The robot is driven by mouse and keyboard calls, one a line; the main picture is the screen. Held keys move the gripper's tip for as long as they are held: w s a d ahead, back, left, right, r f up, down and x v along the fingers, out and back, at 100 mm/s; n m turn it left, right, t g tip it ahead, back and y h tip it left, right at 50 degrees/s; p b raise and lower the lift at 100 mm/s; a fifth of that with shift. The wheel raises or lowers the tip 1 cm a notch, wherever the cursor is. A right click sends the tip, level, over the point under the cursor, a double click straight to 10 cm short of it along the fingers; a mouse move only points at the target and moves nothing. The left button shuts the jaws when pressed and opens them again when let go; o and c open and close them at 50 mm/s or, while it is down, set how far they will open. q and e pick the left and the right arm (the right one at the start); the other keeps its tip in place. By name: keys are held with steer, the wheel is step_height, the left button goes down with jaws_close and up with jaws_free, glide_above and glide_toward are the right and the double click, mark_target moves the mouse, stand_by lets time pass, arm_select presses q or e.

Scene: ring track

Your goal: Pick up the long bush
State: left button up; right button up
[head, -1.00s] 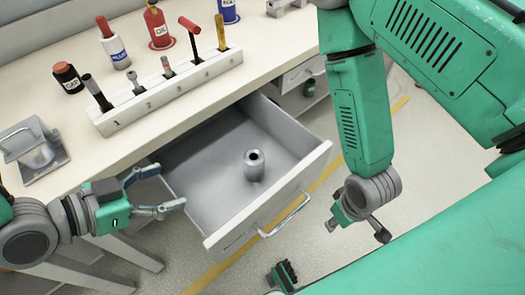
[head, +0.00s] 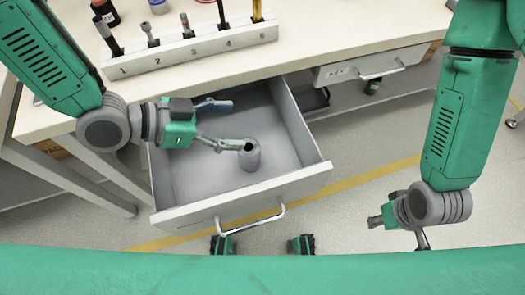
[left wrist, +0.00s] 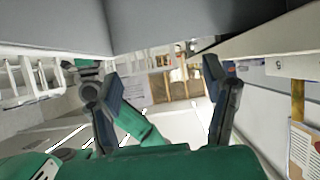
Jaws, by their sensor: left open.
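The long bush (head: 249,157) is a grey upright cylinder with a hole in its top, standing on the floor of the open drawer (head: 195,187). My left gripper (head: 228,124) is open over the drawer. Its nearer finger reaches to the bush's top edge in the head view, and its other finger is farther back. I cannot tell whether the finger touches the bush. The left wrist view shows both fingers (left wrist: 165,95) spread apart, with no bush visible between them. My right gripper (head: 400,228) hangs beyond the drawer's right side, away from the bush; its opening is unclear.
A white numbered rack (head: 190,48) with several tools stands on the workbench (head: 300,45) behind the drawer. The drawer's front panel (head: 245,200) and handle (head: 250,222) face me. The floor there has free room.

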arm_select(q)
steer(key=f, duration=0.1)
steer(key=b, duration=0.5)
glide_toward(253, 147)
steer(key=w+d+r, duration=0.1)
steer(key=d+r, duration=0.1)
steer(key=f+b, duration=0.1)
steer(key=d+f+b, duration=0.2)
steer(key=f, duration=0.1)
steer(key=shift+b, duration=0.3)
steer(key=shift+w+d+f, duration=0.15)
steer(key=shift+d+f, duration=0.1)
steer(key=shift+f, duration=0.1)
steer(key=shift+w+d+f+b, duration=0.2)
steer(key=shift+f+b, duration=0.15)
steer(key=shift+b, duration=0.15)
steer(key=shift+w+d+f, duration=0.1)
steer(key=shift+d+f, duration=0.05)
steer(key=shift+d, duration=0.05)
steer(key=b+x, duration=0.1)
steer(key=x, duration=0.3)
steer(key=shift+d+b, duration=0.3)
steer(key=shift+b, duration=0.1)
steer(key=shift+d, duration=0.45)
steer(key=shift+a, duration=0.1)
arm_select(e)
step_height(253, 147, down, 12)
steer(key=shift+a+r, duration=0.15)
steer(key=shift+a, duration=0.1)
